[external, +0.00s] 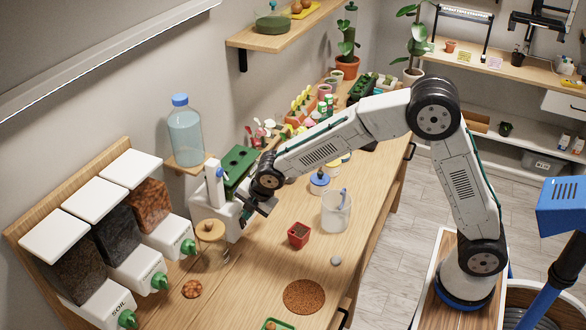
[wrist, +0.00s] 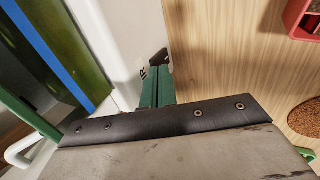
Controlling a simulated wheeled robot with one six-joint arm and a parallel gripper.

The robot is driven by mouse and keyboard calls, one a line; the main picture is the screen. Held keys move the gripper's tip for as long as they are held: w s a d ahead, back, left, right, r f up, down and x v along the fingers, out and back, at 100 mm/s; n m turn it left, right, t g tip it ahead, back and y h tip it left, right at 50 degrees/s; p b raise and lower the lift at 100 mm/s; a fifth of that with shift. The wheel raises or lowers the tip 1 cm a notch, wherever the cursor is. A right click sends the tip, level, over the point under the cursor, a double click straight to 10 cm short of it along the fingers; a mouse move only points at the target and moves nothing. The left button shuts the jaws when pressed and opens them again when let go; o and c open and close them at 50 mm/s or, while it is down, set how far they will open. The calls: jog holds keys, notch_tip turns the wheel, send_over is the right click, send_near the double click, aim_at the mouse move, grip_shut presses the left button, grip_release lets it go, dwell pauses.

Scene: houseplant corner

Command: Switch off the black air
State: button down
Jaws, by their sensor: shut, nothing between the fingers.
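My gripper (external: 250,211) is shut and empty, at the front of the white unit (external: 228,216) with the dark green top (external: 238,164). In the wrist view its green fingers (wrist: 160,72) are together and point at the unit's white face (wrist: 138,40). A small black part, seemingly the air switch (wrist: 159,57), shows just beyond the fingertips, with a partly hidden label ending in R beside it. I cannot tell whether the fingers touch it, or which way it is set. In the external view my gripper hides this spot.
A jar with a wooden lid (external: 211,231) stands just left of my gripper. A red pot (external: 298,235) and a clear jug (external: 336,211) stand to the right. A cork mat (external: 304,296) lies in front. A water bottle (external: 185,132) stands behind the dispensers.

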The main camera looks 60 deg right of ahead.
jog(key=v, duration=1.1)
jog(key=shift+s+r, duration=0.15)
jog(key=shift+s, duration=0.45)
jog(key=s+d+r+m+g, duration=0.1)
jog(key=s+d+m, duration=0.2)
jog(key=s, duration=1)
jog(key=s+d+m+g, duration=0.1)
jog(key=s+d+m, duration=0.2)
jog(key=s+m, duration=0.6)
jog(key=s+d+r+m+g, duration=0.1)
jog(key=s+d+m, duration=0.3)
jog(key=s, duration=1.4)
jog(key=shift+s+r+m+g, duration=0.2)
jog(key=shift+r+m+g, duration=0.15)
jog(key=shift+m, duration=0.65)
